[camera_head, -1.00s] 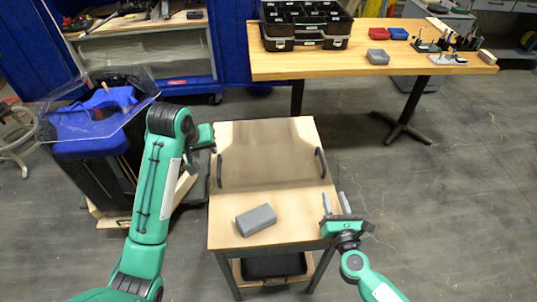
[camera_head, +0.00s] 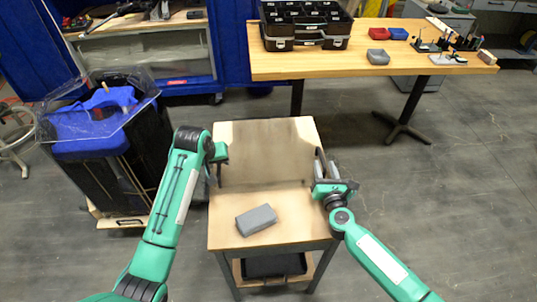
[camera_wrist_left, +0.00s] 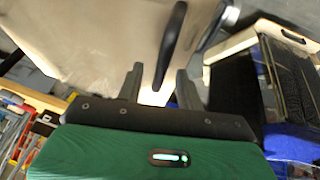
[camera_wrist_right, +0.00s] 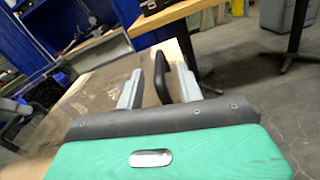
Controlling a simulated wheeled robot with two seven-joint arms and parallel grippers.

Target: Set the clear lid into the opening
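The clear lid (camera_head: 265,152) lies flat on the small wooden cart, with a black handle at each side. My left gripper (camera_head: 217,172) is at the lid's left handle. In the left wrist view its open fingers (camera_wrist_left: 158,88) stand either side of the black handle (camera_wrist_left: 171,45).
A grey block (camera_head: 256,220) lies on the cart's front part (camera_head: 285,235). A wooden table (camera_head: 390,62) with a black organizer case (camera_head: 305,25) and small bins stands behind. Floor is free right of the cart.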

